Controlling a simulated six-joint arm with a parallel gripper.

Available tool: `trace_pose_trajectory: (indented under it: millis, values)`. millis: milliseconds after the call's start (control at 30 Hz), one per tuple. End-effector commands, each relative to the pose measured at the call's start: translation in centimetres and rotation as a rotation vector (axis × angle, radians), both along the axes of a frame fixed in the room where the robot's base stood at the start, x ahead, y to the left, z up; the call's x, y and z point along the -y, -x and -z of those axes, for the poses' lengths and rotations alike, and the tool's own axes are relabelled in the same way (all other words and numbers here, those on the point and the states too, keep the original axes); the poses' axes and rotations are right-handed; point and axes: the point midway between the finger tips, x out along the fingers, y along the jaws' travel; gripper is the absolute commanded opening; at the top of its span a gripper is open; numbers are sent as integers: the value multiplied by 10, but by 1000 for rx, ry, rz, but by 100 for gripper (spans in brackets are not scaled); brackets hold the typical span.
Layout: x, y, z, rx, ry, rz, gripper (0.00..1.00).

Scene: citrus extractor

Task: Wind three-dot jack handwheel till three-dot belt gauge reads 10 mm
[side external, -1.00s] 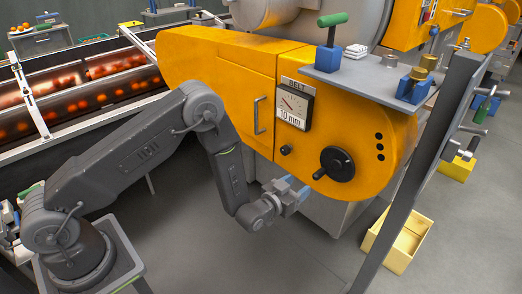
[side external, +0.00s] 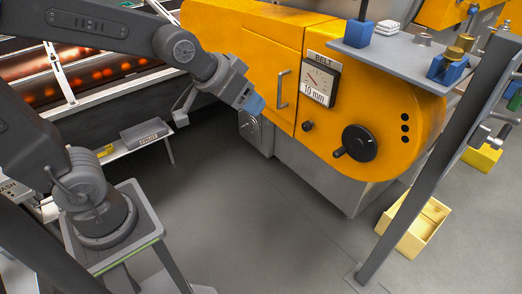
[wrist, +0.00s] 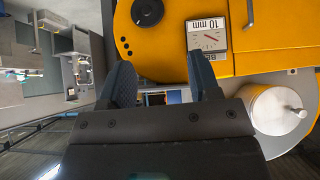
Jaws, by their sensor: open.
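The three-dot jack handwheel (side external: 360,143) is black, on the orange machine cover, with its knob at lower left. Three black dots (side external: 405,128) mark the cover to its right. The belt gauge (side external: 322,76) is a white dial labelled BELT and 10 mm, above and left of the wheel; its needle is too small to read. My gripper (side external: 252,104) is open and empty, left of the gauge and apart from the wheel. The wrist view shows the handwheel (wrist: 147,11), dots (wrist: 124,47) and gauge (wrist: 207,38) upside down beyond my spread fingers (wrist: 160,62).
A small black knob (side external: 307,126) and a door handle (side external: 282,89) stand out from the cover. A grey shelf (side external: 395,60) with blue-based tools juts out above the wheel. A grey post (side external: 430,165) rises at the right. A yellow bin (side external: 413,225) sits on the floor. The floor before the wheel is clear.

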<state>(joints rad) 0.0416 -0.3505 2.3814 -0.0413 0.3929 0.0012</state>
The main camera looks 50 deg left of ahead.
Motion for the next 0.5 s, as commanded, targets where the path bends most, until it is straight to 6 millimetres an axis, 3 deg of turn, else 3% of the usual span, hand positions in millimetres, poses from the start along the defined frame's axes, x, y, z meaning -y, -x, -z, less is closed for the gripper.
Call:
trace_pose_trajectory:
  millis: [100,200,333,500]
  values:
    - [-7,50,-9,-77,-15,-7,57]
    - [-12,84,-10,-142,-26,-12,57]
    - [-15,112,-8,-198,-35,-18,57]
    - [-17,125,-6,-227,-39,-21,57]
